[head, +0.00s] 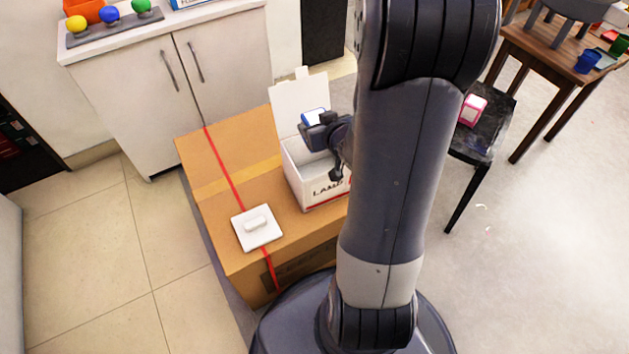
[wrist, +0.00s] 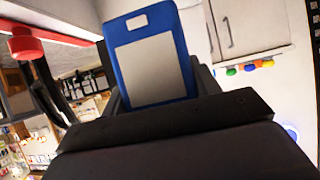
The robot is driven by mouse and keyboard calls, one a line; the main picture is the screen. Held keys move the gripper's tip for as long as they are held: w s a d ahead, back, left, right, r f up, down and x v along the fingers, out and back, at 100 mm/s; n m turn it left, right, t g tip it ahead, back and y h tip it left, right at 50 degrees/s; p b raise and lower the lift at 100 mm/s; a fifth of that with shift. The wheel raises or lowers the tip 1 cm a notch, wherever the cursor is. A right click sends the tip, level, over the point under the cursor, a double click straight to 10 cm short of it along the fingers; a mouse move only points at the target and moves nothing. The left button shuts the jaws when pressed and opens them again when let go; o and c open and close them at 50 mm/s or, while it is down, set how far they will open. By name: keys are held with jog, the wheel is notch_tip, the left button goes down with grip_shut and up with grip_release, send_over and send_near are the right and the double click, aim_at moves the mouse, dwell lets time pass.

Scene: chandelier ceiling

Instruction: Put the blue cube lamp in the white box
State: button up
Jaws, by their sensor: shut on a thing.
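The blue cube lamp (head: 313,117) is in my gripper (head: 326,150), above the opening of the white box. In the wrist view the lamp (wrist: 152,62) shows a blue frame around a pale panel, held between the fingers. The white box (head: 303,178) stands on a large cardboard carton with its lid raised at the back and dark lettering on its front. My arm hides the right part of the box. I cannot tell whether the lamp touches the box.
The cardboard carton (head: 218,165) has red straps, and a white square object (head: 256,228) lies on it. A white cabinet (head: 140,85) stands behind. A black chair (head: 478,138) with a pink-and-white cube (head: 473,109) and a wooden table (head: 545,58) stand at right.

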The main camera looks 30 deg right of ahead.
notch_tip(320, 180, down, 10)
jog(key=b, duration=0.5)
jog(key=shift+d+f, duration=0.1)
jog(key=shift+f, duration=0.05)
